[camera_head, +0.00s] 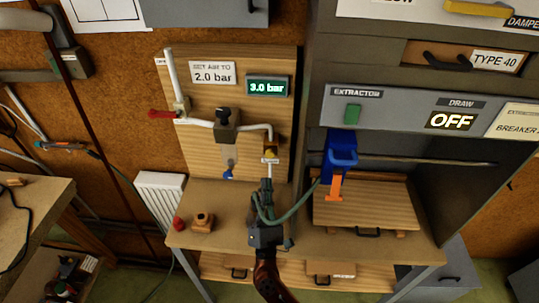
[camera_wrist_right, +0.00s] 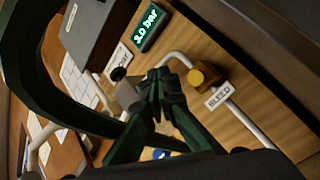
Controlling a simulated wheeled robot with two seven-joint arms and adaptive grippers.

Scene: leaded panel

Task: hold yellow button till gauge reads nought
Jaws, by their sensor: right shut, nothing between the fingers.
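The yellow button (camera_head: 271,151) sits on the wooden panel above a white label; it also shows in the right wrist view (camera_wrist_right: 197,77), on a brown mount beside a BLEED label (camera_wrist_right: 219,96). The gauge (camera_head: 267,87) is a green-lit display reading 3.0 bar; the wrist view shows the same reading (camera_wrist_right: 147,28). My right gripper (camera_head: 266,184) is shut and empty, just below the button in the head view. In the wrist view its fingertips (camera_wrist_right: 161,78) are left of the button with a visible gap. My left gripper is not in view.
A sign (camera_head: 213,74) reads SET AIR TO 2.0 bar. White pipes, a red lever (camera_head: 161,114) and a filter bowl (camera_head: 228,135) are on the panel. A red knob (camera_head: 178,223) and a wooden block (camera_head: 203,222) stand on the bench. A blue and orange fixture (camera_head: 341,157) is at right.

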